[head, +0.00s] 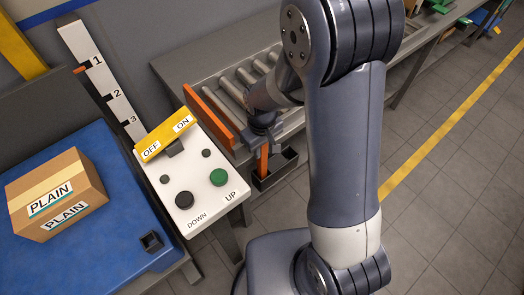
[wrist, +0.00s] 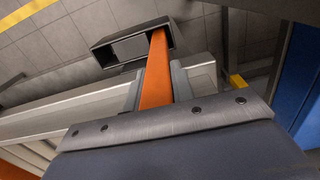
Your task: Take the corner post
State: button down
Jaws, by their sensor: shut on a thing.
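The corner post (head: 264,161) is an orange bar hanging upright below my gripper (head: 264,137) in the head view. In the wrist view the orange post (wrist: 157,75) stands between the two grey fingers (wrist: 155,85), which are shut on it. Its far end is at the black open-topped holder (wrist: 135,46), which also shows in the head view (head: 285,170) beside the roller conveyor. I cannot tell how deep the post's lower end is in the holder.
A control box (head: 187,212) with ON/OFF switch and UP and DOWN buttons stands left of my gripper. A blue platform (head: 100,260) bears a PLAIN carton (head: 60,190) and a small black socket (head: 151,241). The conveyor (head: 215,82) has an orange end board (head: 208,117).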

notch_tip(320, 180, up, 28)
jog(key=p, duration=0.8)
jog(key=shift+f, duration=0.15)
dwell(0.4)
jog(key=shift+f, duration=0.1)
